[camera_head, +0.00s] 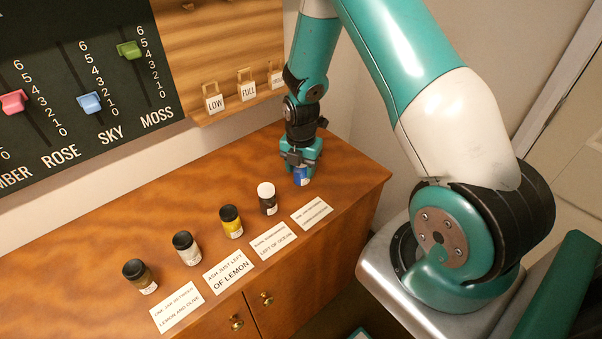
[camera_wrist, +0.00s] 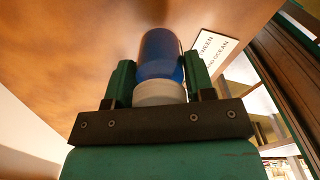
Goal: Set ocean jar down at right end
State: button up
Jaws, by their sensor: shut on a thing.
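The ocean jar (camera_head: 301,176) is blue and shows just under my gripper (camera_head: 301,158) at the right end of the row of jars. In the wrist view the blue jar (camera_wrist: 161,55) with its pale lid sits between the two green fingers of my gripper (camera_wrist: 160,85). The fingers are shut on it. The jar looks upright, at or very near the wooden table top (camera_head: 340,180); I cannot tell whether its base touches.
To its left stand a dark brown jar with a white lid (camera_head: 267,199), a yellow jar (camera_head: 231,222), a grey jar (camera_head: 186,248) and an olive jar (camera_head: 139,276). Cards (camera_head: 312,213) lie along the front edge. A slider board (camera_head: 90,80) hangs behind.

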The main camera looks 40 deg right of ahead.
aim_at(301, 175)
jog(key=shift+f, duration=1.55)
jog(key=shift+f, duration=0.2)
jog(key=o, duration=1)
jog(key=shift+r, duration=0.1)
jog(key=shift+c, duration=0.2)
jog(key=shift+r, duration=0.1)
